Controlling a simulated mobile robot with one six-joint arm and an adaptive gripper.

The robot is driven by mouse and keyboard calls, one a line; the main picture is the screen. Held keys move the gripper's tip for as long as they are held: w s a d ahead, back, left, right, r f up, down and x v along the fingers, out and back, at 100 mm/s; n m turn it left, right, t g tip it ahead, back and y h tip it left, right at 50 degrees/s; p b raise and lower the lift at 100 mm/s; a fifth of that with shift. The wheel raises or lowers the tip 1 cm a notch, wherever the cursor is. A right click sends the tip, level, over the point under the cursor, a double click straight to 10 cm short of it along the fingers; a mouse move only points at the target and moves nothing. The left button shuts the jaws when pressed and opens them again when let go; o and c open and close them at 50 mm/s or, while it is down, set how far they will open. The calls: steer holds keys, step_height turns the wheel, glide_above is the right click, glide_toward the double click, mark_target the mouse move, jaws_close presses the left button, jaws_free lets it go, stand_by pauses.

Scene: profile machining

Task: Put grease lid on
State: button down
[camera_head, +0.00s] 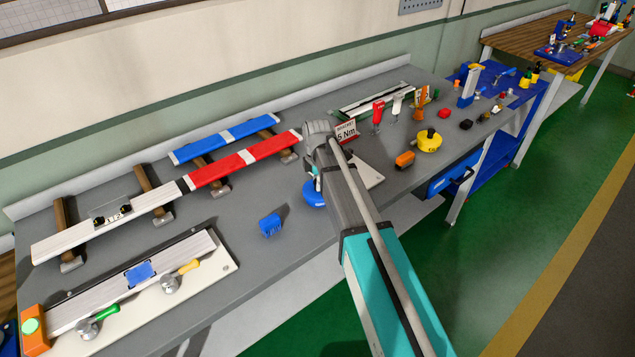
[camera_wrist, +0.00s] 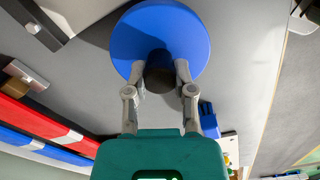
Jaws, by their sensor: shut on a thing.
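A blue round lid (camera_wrist: 160,25) with a dark knob (camera_wrist: 160,80) fills the top middle of the wrist view; I take it to be the grease lid. My gripper (camera_wrist: 160,74) is shut on the knob, one finger on each side. In the head view the blue lid (camera_head: 313,196) shows low over the grey bench, partly hidden behind my arm. I cannot tell whether it touches anything below. No grease pot can be made out under it.
A blue brush-like block (camera_head: 270,225) lies left of my arm. Red and blue profiles (camera_head: 243,160) and a clamping fixture (camera_head: 140,300) fill the left.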

stand_by(0.4)
steer(key=shift+c, duration=1.9)
jaws_free()
step_height(320, 180, up, 7)
steer(key=p, duration=0.7)
steer(key=shift+r, duration=0.1)
steer(key=s+d+r+p, duration=0.4)
steer(key=d, duration=0.4)
steer(key=shift+s+d, duration=0.35)
steer(key=shift+s, duration=0.05)
